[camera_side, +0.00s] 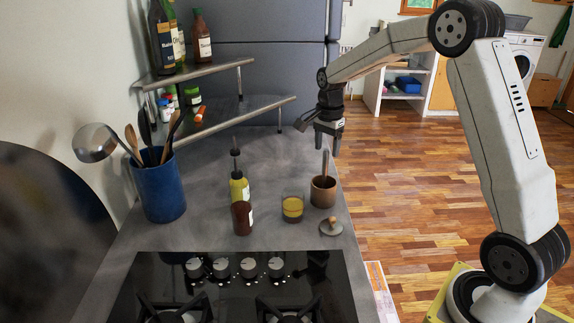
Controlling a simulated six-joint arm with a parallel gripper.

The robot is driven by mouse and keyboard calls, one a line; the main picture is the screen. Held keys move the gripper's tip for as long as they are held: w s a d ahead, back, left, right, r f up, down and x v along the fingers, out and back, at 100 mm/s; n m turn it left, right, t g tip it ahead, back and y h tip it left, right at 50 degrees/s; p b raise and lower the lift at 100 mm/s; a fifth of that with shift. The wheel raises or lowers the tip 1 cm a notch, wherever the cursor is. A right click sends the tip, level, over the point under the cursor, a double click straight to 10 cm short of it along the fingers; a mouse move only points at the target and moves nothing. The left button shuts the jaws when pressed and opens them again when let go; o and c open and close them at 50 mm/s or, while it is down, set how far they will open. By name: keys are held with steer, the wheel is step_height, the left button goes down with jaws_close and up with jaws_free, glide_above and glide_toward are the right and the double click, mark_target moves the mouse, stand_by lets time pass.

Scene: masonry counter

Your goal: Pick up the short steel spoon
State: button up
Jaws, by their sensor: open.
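My gripper (330,140) is open, pointing down near the right edge of the counter, with nothing visible between its fingers. It is above and behind a brown cup (323,191) in the picture, and an upright handle (325,164) stands out of the cup. I cannot tell whether that handle belongs to a spoon or a pestle. A blue crock (159,190) at the left holds several utensils, including a large steel ladle (96,142) and wooden-handled ones. I cannot clearly pick out a short steel spoon.
A glass of yellow liquid (292,208), a dark red bottle (242,217) and a yellow-green bottle (239,188) stand left of the cup. A small round lid (331,227) lies in front. The cooktop (240,290) is nearest; shelves (220,118) with bottles overhang the back left.

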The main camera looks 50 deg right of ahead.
mark_target(325, 162)
steer(key=shift+a+f, duration=0.1)
steer(key=shift+f, duration=2.5)
jaws_close()
